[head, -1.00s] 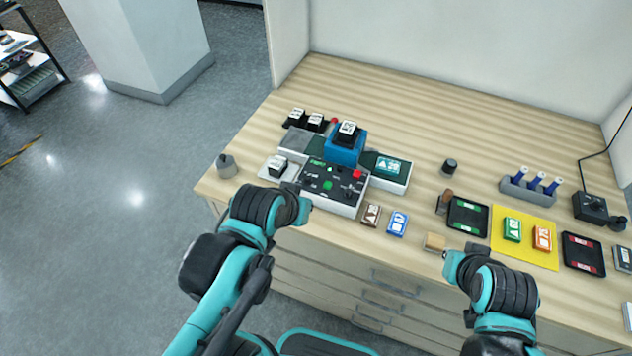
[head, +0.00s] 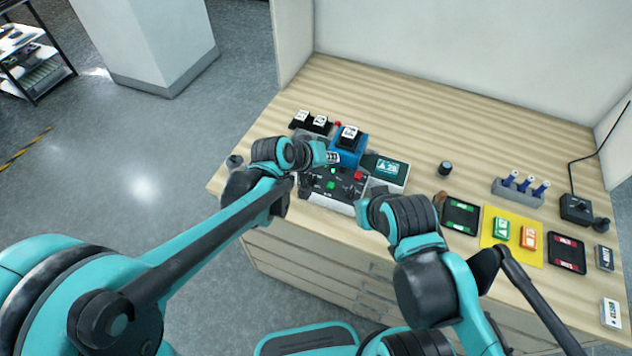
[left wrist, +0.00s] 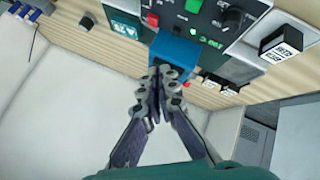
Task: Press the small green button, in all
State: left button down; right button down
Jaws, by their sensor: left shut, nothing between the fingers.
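The small green button (head: 331,185) is on the black sloped panel (head: 347,188) of the control box at the left of the bench. It also shows at the top of the left wrist view (left wrist: 194,6). My left gripper (head: 333,157) is above the back edge of that panel, by the blue block (head: 347,150), apart from the button. In the left wrist view my left fingers (left wrist: 162,75) are shut and empty in front of the blue block (left wrist: 176,48). My right arm's end (head: 363,212) is at the bench's front edge, right of the panel; its fingers cannot be made out.
A red button (head: 358,175) and dark knobs share the panel. A teal-lit display (head: 388,168) stands right of it. Black holders with white-labelled blocks (head: 311,120) are behind. A yellow mat (head: 512,238) with green and orange cartridges lies further right. The bench's back middle is clear.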

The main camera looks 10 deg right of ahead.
aim_at(329, 186)
pick_arm(q)
jog(key=shift+f, duration=0.1)
dwell(0.3)
notch_tip(329, 186, down, 9)
jog(key=b, duration=0.7)
dwell(1.2)
jog(key=shift+f+b, duration=0.25)
jog(key=shift+b, duration=0.15)
